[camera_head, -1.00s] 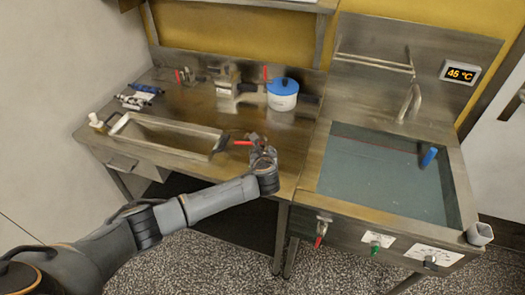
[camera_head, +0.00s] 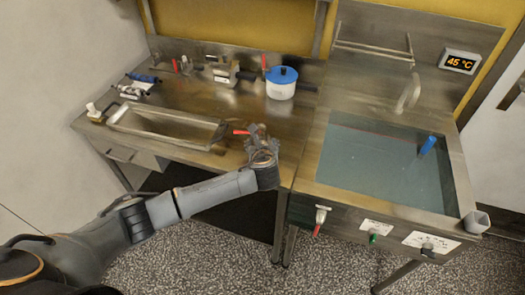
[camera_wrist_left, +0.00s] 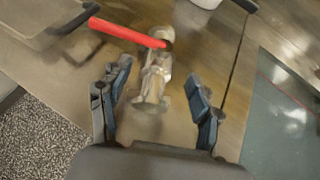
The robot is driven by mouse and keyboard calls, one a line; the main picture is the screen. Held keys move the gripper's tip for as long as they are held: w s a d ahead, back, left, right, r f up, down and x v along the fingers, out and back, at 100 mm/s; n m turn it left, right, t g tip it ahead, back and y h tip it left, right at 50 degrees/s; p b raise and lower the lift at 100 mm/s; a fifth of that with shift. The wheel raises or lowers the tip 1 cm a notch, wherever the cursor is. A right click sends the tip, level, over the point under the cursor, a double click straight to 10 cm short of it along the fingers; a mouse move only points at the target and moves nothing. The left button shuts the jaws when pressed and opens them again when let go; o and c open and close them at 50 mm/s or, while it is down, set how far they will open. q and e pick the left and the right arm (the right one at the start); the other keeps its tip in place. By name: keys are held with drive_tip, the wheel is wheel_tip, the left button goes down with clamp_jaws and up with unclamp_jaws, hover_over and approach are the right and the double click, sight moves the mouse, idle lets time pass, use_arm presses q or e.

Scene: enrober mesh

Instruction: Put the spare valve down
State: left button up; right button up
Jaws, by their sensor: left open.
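The spare valve (camera_wrist_left: 155,78), a pale metal body with a long red lever, stands on the steel table in the left wrist view. Its red lever (camera_head: 241,132) shows in the head view, near the table's front edge. My left gripper (camera_wrist_left: 158,92) is open, with one finger on each side of the valve and visible gaps to both. In the head view my left gripper (camera_head: 262,140) hides most of the valve body. My right gripper is not in view.
A rectangular tray (camera_head: 165,127) lies to the left. A white pot with a blue lid (camera_head: 281,83) stands behind. A water-filled sink (camera_head: 385,165) is to the right, with a blue object (camera_head: 427,145) in it. The middle of the table (camera_head: 220,100) is fairly clear.

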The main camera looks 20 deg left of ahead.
use_arm(q)
drive_tip(key=v, duration=0.9)
drive_tip(key=shift+b, duration=0.35)
